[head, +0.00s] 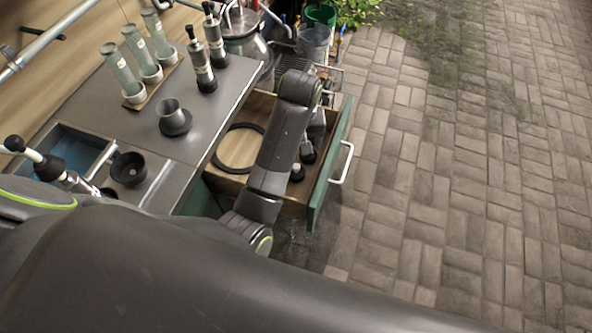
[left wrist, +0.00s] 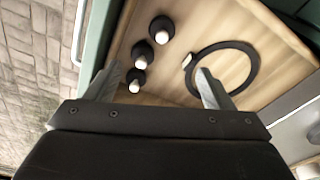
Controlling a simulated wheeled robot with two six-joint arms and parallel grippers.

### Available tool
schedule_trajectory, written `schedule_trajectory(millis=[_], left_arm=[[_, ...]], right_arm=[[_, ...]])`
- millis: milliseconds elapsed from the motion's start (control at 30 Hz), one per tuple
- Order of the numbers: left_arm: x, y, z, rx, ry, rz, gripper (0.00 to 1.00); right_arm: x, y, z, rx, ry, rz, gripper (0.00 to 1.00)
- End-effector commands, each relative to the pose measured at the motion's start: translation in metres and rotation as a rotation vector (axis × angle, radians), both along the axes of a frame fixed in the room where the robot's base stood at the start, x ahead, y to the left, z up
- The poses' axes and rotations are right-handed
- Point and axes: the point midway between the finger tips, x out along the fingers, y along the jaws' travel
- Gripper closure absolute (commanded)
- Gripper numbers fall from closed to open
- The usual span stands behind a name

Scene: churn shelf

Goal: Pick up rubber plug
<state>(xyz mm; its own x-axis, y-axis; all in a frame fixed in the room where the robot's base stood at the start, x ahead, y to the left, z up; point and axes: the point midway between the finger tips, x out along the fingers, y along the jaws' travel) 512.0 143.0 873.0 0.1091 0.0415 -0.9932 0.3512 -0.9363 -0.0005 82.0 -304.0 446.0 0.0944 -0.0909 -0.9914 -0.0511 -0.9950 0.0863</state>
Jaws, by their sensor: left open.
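Three small black rubber plugs with pale ends stand in the open wooden drawer (head: 233,183). In the left wrist view there is a far plug (left wrist: 162,29), a middle plug (left wrist: 140,62) and a near plug (left wrist: 135,80). My left gripper (left wrist: 158,72) is open and empty above the drawer. In the left wrist view the near and middle plugs appear between its fingers, closer to the left finger; contact cannot be seen. My right gripper is not in view.
A black ring (left wrist: 250,70) lies in the drawer beside the plugs. The green drawer front (head: 330,165) with a pale handle (head: 343,163) borders the right. The brick floor is clear.

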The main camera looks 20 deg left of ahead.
Motion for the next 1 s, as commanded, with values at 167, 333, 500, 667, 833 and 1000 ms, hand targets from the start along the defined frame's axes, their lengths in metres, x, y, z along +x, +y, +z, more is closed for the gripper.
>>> schedule_trajectory(millis=[167, 333, 500, 667, 833, 1000], left_arm=[[0.001, 0.001, -0.018, 0.0, 0.004, 0.0, 0.25], [0.004, 0.003, -0.054, 0.002, 0.006, -0.001, 0.25], [0.009, 0.004, -0.089, 0.001, 0.006, -0.001, 0.25], [0.012, 0.006, -0.113, 0.001, 0.003, -0.001, 0.25], [0.013, 0.006, -0.123, 0.001, 0.0, 0.0, 0.25], [0.015, 0.008, -0.133, 0.0, 0.002, 0.0, 0.25]], right_arm=[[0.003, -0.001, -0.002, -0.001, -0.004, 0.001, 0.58], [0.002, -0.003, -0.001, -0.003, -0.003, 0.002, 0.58], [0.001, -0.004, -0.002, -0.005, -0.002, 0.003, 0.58], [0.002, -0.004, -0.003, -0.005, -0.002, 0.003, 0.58], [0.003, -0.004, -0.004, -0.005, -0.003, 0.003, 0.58], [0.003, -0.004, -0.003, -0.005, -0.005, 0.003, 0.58]])
